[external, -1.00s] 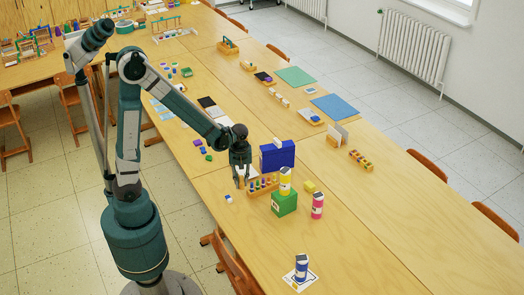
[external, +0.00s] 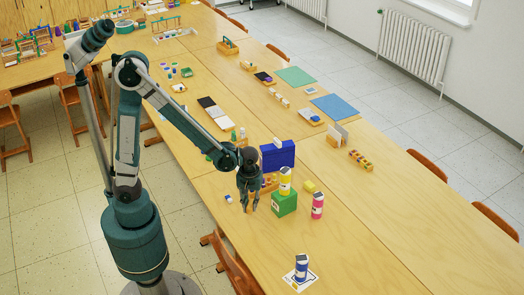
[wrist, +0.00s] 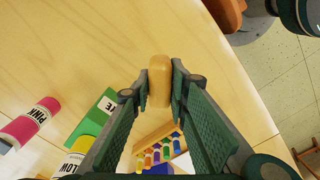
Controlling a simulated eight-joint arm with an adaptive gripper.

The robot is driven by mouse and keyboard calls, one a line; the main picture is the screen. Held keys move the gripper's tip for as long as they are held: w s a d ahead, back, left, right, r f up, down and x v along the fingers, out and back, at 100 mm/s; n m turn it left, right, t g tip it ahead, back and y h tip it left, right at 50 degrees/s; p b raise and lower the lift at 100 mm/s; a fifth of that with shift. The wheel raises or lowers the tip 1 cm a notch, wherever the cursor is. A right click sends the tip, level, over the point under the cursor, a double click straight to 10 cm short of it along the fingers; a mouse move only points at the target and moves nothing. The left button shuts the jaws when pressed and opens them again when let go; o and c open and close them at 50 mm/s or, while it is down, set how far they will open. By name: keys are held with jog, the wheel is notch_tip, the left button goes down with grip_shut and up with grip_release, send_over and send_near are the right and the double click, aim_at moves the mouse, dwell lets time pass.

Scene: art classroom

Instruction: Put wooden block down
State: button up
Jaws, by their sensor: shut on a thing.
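The wooden block (wrist: 159,82) is light tan with rounded edges. In the wrist view my gripper (wrist: 159,88) is shut on it, with one finger on each side. In the external view my gripper (external: 249,204) points down over the near table, left of the green box (external: 285,203). A bit of the wooden block (external: 250,199) shows between the fingers there. The fingers hide most of it in that view, and I cannot tell its exact height above the table.
A wooden rack with several coloured pieces (wrist: 160,147) stands close to my gripper. The tabletop toward the blue bottle (external: 301,267) is mostly clear.

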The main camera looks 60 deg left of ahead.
jog(key=shift+s+d, duration=0.3)
jog(key=shift+d, duration=0.4)
jog(key=shift+f, duration=0.1)
jog(key=b, duration=0.2)
send_over(251, 227)
jog(key=shift+w+f, duration=0.1)
jog(key=shift+f, duration=2.9)
jog(key=shift+f+b, duration=0.4)
jog(key=shift+f, duration=1.5)
jog(key=shift+f, duration=0.15)
jog(key=o, duration=0.9)
jog(key=shift+r, duration=0.2)
